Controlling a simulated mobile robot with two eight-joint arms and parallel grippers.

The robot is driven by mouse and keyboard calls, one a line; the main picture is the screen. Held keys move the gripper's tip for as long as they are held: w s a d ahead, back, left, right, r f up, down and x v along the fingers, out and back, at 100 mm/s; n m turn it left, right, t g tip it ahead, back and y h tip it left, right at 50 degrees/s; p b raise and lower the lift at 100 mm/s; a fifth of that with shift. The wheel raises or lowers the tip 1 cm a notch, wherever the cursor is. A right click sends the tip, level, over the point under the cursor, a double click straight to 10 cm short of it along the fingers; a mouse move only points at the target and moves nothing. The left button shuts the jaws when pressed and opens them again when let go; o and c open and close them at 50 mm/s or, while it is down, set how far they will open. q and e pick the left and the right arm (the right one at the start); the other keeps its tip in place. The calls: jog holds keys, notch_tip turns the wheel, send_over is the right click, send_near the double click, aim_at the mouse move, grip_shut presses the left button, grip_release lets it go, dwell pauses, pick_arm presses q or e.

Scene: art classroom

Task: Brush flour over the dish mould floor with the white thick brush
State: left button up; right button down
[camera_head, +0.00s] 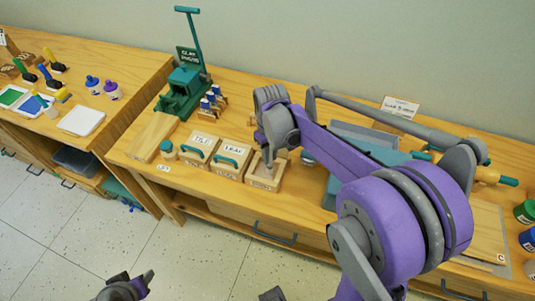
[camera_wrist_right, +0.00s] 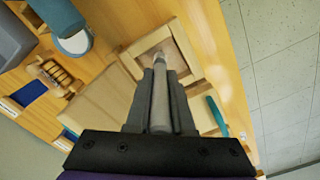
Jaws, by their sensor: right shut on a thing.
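The dish mould (camera_head: 264,187) is a square pale wooden block at the bench's front edge, right of two lidded blocks. In the right wrist view its raised frame (camera_wrist_right: 204,72) surrounds a recessed brownish floor (camera_wrist_right: 150,52). My right gripper (camera_wrist_right: 160,85) is shut on the thick brush (camera_wrist_right: 160,108), whose pale handle runs between the fingers. The brush's light tip is over the recess; I cannot tell whether it touches the floor. Flour is not clearly visible on that floor. My left gripper (camera_head: 126,289) shows only partly at the bottom edge, away from the bench; its jaw state is unclear.
The tile block (camera_head: 199,151) and leaf block (camera_head: 231,159), with teal handles, stand left of the mould. A tool rack (camera_head: 211,104) and teal press (camera_head: 186,83) stand behind. My right arm hides much of the bench.

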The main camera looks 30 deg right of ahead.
dwell(0.5)
jog(key=shift+w+a, duration=0.3)
jog(key=shift+w, duration=0.05)
jog(key=shift+w+a, duration=0.1)
jog(key=shift+w+a, duration=0.15)
jog(key=shift+w, duration=0.05)
jog(key=shift+w+a, duration=0.35)
jog(key=shift+w, duration=0.05)
jog(key=shift+s+d, duration=0.1)
jog(key=shift+s+d, duration=0.3)
jog(key=shift+s, duration=0.05)
